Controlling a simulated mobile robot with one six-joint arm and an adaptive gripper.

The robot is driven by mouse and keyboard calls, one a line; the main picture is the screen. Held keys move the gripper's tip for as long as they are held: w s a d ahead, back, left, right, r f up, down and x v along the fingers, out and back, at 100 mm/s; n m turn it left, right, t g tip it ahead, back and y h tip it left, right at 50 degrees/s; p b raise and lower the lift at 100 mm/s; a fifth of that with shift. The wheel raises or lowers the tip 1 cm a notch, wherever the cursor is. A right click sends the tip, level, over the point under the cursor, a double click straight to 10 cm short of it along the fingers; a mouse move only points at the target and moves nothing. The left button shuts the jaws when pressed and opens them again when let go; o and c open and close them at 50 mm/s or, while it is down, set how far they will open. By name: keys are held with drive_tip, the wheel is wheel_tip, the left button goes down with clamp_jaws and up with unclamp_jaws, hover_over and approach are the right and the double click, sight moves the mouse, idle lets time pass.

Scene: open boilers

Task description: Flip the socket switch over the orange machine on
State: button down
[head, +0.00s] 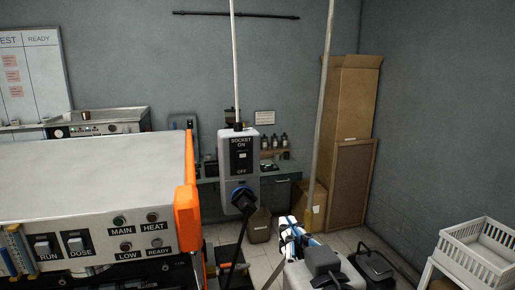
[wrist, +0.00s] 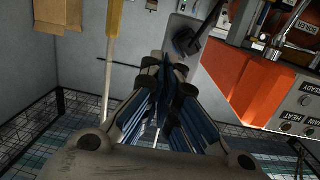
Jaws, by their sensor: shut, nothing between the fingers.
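A grey socket box (head: 252,183) hangs on a thin pole, just right of the orange machine's corner. Its dark switch (head: 242,156) sits between the words ON above and OFF below; its position is too small to tell. A black plug with a cable is in the lower part of the box. The orange machine (head: 187,210) fills the left of the head view. My gripper (head: 292,226) is low and right of the box, apart from it. In the wrist view my gripper (wrist: 164,68) is shut and empty, with the socket box (wrist: 182,28) beyond its tips.
The machine's front panel (head: 140,240) has RUN and DOSE switches and several lamps. A second thin pole (head: 322,120) rises behind my gripper. A white crate (head: 480,250) is at the lower right. Cardboard boxes (head: 350,110) stand at the back wall.

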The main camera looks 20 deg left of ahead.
drive_tip(key=s+a+r+n+t+y+p, duration=0.1)
drive_tip(key=a+r+y, duration=0.1)
drive_tip(key=r, duration=0.5)
drive_tip(key=shift+s+a+r+t+y+p, duration=0.15)
drive_tip(key=shift+s+a+t+y+p, duration=0.2)
drive_tip(key=shift+a, duration=0.45)
approach(242, 147)
drive_tip(key=x, duration=0.5)
drive_tip(key=shift+w+a, duration=0.1)
drive_tip(key=shift+r+p, duration=0.1)
drive_tip(key=shift+p, duration=0.3)
drive_tip(key=shift+w+a+r+p, duration=0.2)
drive_tip(key=shift+w+r+p, duration=0.25)
drive_tip(key=shift+p, duration=0.6)
drive_tip(key=shift+s+f+g+h, duration=0.1)
drive_tip(key=shift+f+g+h, duration=0.15)
drive_tip(key=shift+g+h, duration=0.25)
